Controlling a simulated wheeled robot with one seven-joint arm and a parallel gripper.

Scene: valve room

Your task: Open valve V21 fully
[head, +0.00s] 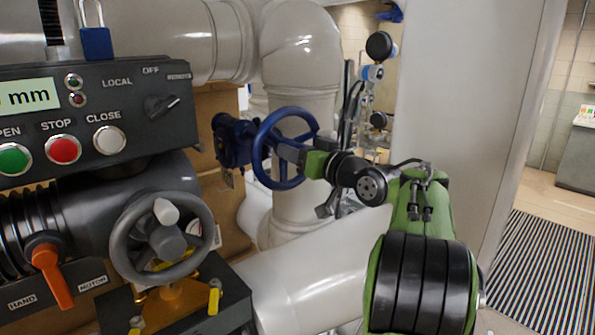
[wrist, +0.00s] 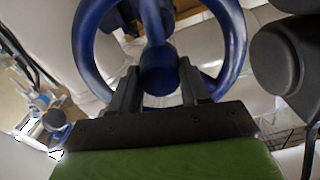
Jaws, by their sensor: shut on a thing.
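A blue handwheel (head: 258,160) on a blue valve body (head: 230,140) stands left of the middle in the head view. No V21 label is readable on it. My gripper (head: 285,147) reaches it from the right. In the wrist view the wheel's rim (wrist: 86,45) arches beyond the jaws. The two black fingers of my gripper (wrist: 158,78) lie on either side of the blue hub (wrist: 158,70) and are shut on the wheel at its middle. The exact contact is partly hidden by the fingers.
A dark actuator with a control panel (head: 135,85), a grey handwheel (head: 125,240) and an orange lever (head: 50,270) fills the left. Large pale pipes (head: 302,50) run behind the blue wheel. A pale pillar (head: 450,110) stands right of my arm. Striped matting (head: 540,270) covers the floor at right.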

